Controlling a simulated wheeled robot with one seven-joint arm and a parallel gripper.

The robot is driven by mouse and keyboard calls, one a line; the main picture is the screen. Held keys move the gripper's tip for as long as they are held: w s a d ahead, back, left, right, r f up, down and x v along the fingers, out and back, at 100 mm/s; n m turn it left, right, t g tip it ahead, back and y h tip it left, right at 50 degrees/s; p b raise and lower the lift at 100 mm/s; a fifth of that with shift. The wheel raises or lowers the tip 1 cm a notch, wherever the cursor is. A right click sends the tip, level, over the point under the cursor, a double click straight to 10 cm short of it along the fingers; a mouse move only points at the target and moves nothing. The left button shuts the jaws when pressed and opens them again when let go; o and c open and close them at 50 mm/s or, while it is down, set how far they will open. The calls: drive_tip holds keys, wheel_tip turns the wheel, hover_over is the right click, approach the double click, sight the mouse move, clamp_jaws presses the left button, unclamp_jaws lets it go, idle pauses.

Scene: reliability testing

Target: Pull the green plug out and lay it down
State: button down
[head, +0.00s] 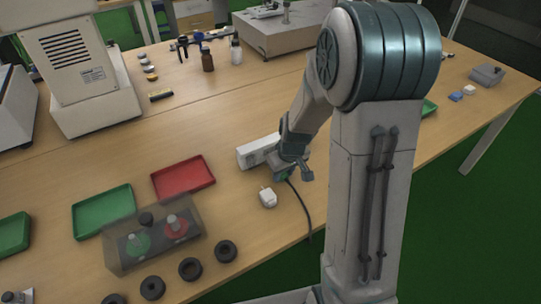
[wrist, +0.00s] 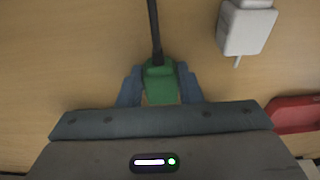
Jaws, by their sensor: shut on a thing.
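The green plug (wrist: 160,80) sits between the two blue-grey fingers of my gripper (wrist: 160,88) in the wrist view, with its black cable running up and away. In the head view my gripper (head: 290,172) is low over the table, at the right end of the white power strip (head: 256,151). Only a small bit of the green plug (head: 281,175) shows there, and the cable (head: 303,208) trails toward the table's front edge. The gripper hides the plug's pin end, so I cannot tell whether it is in a socket.
A white adapter (head: 267,197) lies in front of the strip, also in the wrist view (wrist: 246,28). A red tray (head: 183,177) and a green tray (head: 103,210) lie to the left. A see-through box (head: 153,234) stands nearer, with black rings (head: 190,268) before it.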

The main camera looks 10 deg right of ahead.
drive_tip(key=shift+f, duration=0.2)
drive_tip(key=c, duration=0.9)
unclamp_jaws()
drive_tip(key=shift+r, duration=0.1)
drive_tip(key=p+v, duration=0.1)
drive_tip(key=v, duration=1.2)
drive_tip(key=shift+s+r, duration=0.1)
drive_tip(key=shift+r, duration=0.25)
drive_tip(key=shift+r, duration=0.1)
drive_tip(key=s+r+m+p, duration=0.1)
drive_tip(key=s+r+p, duration=0.1)
drive_tip(key=s, duration=0.3)
drive_tip(key=s+a+r+m+p, duration=0.1)
drive_tip(key=s+r+p, duration=0.1)
drive_tip(key=s+r, duration=0.2)
drive_tip(key=s+a+r+m+p, duration=0.1)
drive_tip(key=s+r+p, duration=0.1)
drive_tip(key=s+r, duration=0.2)
drive_tip(key=shift+s+m+h, duration=0.4)
drive_tip(key=shift+s, duration=0.8)
